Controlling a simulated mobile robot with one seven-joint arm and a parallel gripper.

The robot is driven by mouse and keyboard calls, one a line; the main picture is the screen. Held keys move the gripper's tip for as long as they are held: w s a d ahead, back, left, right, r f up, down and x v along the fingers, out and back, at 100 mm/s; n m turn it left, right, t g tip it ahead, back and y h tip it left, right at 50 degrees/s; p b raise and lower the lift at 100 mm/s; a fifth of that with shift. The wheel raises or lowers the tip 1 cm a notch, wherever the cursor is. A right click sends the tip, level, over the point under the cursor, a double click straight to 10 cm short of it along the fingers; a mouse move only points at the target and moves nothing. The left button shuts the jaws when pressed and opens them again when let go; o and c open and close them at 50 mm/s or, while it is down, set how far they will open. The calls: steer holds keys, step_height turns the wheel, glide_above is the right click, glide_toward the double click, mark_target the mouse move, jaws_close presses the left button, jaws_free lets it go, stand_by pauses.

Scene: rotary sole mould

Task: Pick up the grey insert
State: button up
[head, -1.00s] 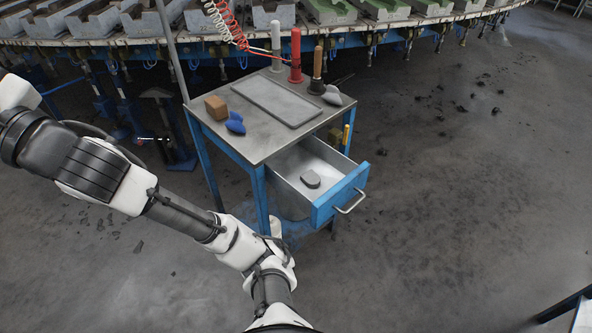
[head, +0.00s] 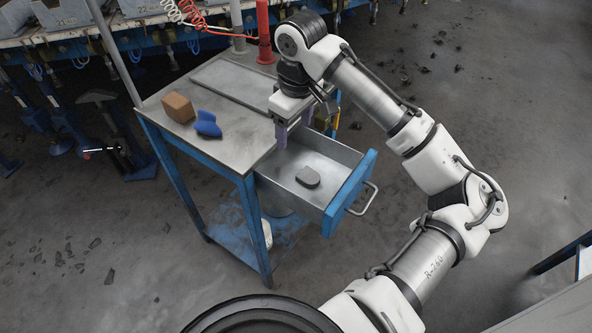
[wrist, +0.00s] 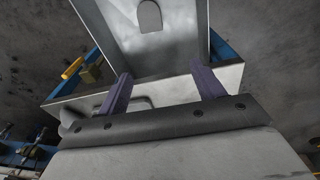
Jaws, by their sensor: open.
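A grey insert (head: 308,177), a flat piece with one rounded end, lies on the floor of the open drawer (head: 346,198) of the blue-framed cart. In the wrist view the insert (wrist: 149,15) shows near the top edge, beyond the fingertips. My gripper (head: 293,128) points down at the drawer's back end, beside the cart top's edge. In the wrist view its two purple fingers (wrist: 161,75) are apart with nothing between them. My arm hides the right part of the cart top.
The drawer walls stand around the insert. A mould carousel (head: 70,45) runs behind. Floor right of the drawer is clear.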

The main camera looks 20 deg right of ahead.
steer(key=s+d+g, duration=0.1)
steer(key=s+d, duration=0.1)
steer(key=d, duration=0.1)
glide_above(307, 175)
steer(key=shift+m, duration=0.3)
step_height(307, 175, down, 8)
steer(key=shift+s+d+r, duration=0.1)
steer(key=shift+f, duration=3.2)
steer(key=c, duration=1)
steer(key=shift+c, duration=0.2)
steer(key=shift+r, duration=0.15)
